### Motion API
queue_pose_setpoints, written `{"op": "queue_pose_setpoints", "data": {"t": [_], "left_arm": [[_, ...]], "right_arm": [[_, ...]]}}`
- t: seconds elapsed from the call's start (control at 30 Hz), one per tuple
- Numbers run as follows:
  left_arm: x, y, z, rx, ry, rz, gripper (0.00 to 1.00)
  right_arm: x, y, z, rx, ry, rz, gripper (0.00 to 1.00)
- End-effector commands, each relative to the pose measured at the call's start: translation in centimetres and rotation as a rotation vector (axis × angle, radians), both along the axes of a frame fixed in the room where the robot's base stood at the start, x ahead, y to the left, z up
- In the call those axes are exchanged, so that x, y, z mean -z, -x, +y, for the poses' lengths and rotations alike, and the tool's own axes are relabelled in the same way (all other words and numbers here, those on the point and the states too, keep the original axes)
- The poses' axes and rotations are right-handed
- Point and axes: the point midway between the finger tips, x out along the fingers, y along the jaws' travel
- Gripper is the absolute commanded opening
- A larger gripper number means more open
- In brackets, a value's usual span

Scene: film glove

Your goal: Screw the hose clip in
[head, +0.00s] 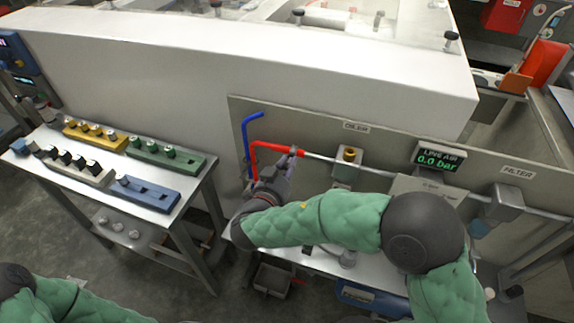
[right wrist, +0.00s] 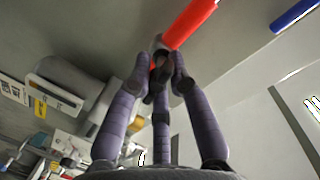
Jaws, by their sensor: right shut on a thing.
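The red hose (head: 278,148) runs along the back panel and meets a thin metal pipe (head: 325,159) at its right end. My right gripper (head: 293,160) reaches up from below to this joint. In the right wrist view its three fingers (right wrist: 160,72) close together at the end of the red hose (right wrist: 190,22). They are shut on a small dark part there, the hose clip (right wrist: 160,60), mostly hidden by the fingers. How far its screw is turned cannot be seen. My left gripper is out of view; only part of the left arm shows at bottom left.
A blue hose (head: 247,135) hangs left of the red one, also in the right wrist view (right wrist: 293,16). A brass-topped oiler (head: 348,158), a display reading 0.0 bar (head: 438,158) and a filter (head: 505,203) stand right. A side table (head: 75,182) carries coloured racks.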

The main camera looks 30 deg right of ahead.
Motion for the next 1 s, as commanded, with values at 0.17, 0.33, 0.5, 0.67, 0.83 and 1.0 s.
{"op": "queue_pose_setpoints", "data": {"t": [0.17,0.33,0.5,0.67,0.83,1.0], "left_arm": [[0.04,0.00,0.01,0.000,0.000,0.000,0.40],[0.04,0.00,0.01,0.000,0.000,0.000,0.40],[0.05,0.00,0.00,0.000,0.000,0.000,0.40],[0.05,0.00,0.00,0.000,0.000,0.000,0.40],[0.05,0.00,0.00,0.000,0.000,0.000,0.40],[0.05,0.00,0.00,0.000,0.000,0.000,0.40]], "right_arm": [[0.91,0.28,0.17,-0.003,-0.055,-0.040,0.00],[0.98,0.27,0.20,-0.004,-0.082,-0.070,0.00],[1.00,0.27,0.22,-0.005,-0.091,-0.081,0.00],[1.02,0.27,0.24,-0.005,-0.093,-0.081,0.00],[1.04,0.26,0.25,-0.006,-0.092,-0.081,0.00],[1.00,0.25,0.24,-0.006,-0.092,-0.081,0.40]]}}
